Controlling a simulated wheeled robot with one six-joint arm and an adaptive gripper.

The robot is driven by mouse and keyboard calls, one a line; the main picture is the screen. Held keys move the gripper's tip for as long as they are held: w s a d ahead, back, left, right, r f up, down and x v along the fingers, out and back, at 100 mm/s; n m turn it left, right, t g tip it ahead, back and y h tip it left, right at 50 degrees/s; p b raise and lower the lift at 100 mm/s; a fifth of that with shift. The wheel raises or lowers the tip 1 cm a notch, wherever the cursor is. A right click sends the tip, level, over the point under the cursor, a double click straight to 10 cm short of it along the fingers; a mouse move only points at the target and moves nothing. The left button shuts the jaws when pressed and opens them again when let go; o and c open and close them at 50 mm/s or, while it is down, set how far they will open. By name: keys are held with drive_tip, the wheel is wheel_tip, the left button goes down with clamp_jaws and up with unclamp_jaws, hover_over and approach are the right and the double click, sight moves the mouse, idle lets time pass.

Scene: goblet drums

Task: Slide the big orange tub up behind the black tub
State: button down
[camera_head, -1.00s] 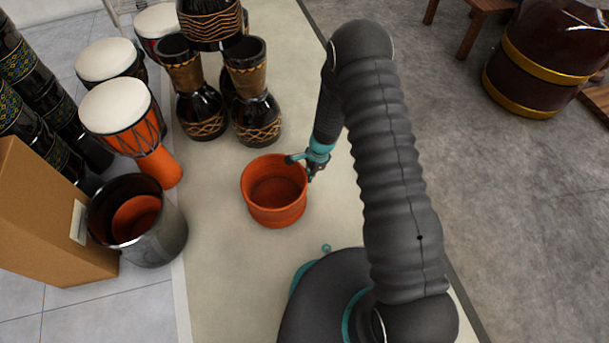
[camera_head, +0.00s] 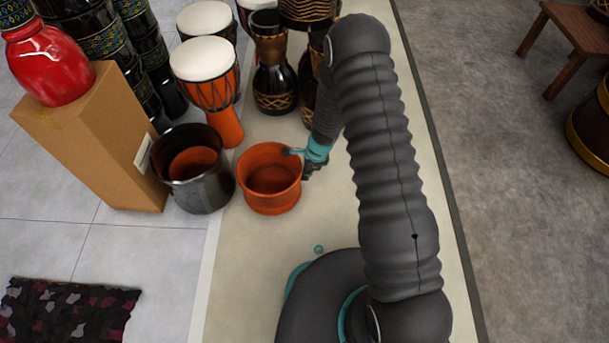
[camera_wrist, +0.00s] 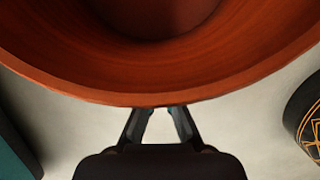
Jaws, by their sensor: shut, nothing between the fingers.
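The big orange tub (camera_head: 271,204) stands upright and open on the pale strip of floor. The black tub (camera_head: 207,196) stands just to its left, with an orange inside showing. Their rims are close together in the head view, and I cannot tell whether they touch. My gripper (camera_head: 309,165) is shut and empty at the right side of the orange tub, by its rim. In the wrist view the orange tub (camera_wrist: 160,70) fills the top, and my gripper (camera_wrist: 159,112) reaches to its rim; the fingertips are partly hidden there.
A cardboard box (camera_head: 85,135) with a red jar (camera_head: 50,65) stands left of the black tub. An orange goblet drum (camera_head: 212,90) and dark drums (camera_head: 275,85) stand behind the tubs. A patterned mat (camera_head: 65,312) lies at front left. The floor in front of the tubs is clear.

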idle(0.3)
drive_tip(key=d, duration=0.4)
drive_tip(key=shift+d+b, duration=0.15)
drive_tip(key=shift+b, duration=0.2)
drive_tip(key=p+v, duration=0.3)
drive_tip(key=v, duration=0.7)
